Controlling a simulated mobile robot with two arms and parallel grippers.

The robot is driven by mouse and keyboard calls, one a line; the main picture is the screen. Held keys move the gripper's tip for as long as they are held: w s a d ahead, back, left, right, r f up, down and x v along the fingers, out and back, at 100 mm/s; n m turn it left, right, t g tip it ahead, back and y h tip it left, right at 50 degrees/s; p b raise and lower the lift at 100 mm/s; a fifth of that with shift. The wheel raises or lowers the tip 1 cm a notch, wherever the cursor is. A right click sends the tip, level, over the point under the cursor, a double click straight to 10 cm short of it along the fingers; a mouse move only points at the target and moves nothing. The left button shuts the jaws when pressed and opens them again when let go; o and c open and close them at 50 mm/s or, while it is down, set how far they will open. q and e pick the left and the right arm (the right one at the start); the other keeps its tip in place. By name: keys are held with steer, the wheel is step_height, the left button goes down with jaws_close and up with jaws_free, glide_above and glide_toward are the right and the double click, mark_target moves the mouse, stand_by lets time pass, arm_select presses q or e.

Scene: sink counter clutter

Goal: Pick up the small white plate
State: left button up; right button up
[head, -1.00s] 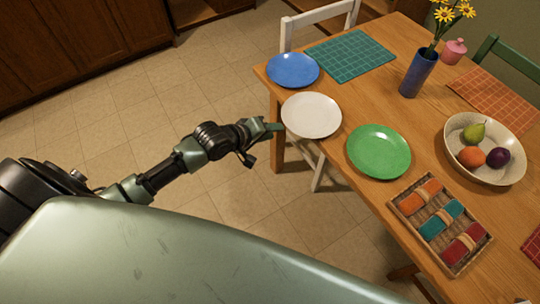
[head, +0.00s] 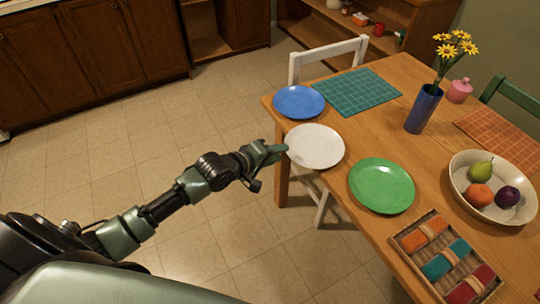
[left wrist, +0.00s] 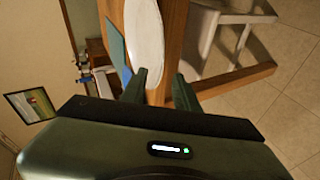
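The small white plate (head: 316,146) lies flat near the table's left edge, between a blue plate and a green plate. My left gripper (head: 274,152) is at the plate's left rim, just off the table edge. In the left wrist view the plate (left wrist: 146,38) shows edge-up beyond my left gripper (left wrist: 160,88), whose two fingers stand apart. The near rim reaches toward the gap between the fingers. I cannot tell whether they touch it. My right gripper is not in view.
The blue plate (head: 299,102) and green plate (head: 381,186) lie close on either side. A teal placemat (head: 357,91), a blue vase (head: 423,108), a fruit bowl (head: 466,203) and a tray of napkins (head: 398,240) are on the table. A white chair (head: 327,56) stands behind.

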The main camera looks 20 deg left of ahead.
arm_select(q)
steer(key=shift+x, duration=2)
steer(key=shift+c, duration=0.3)
jaws_close()
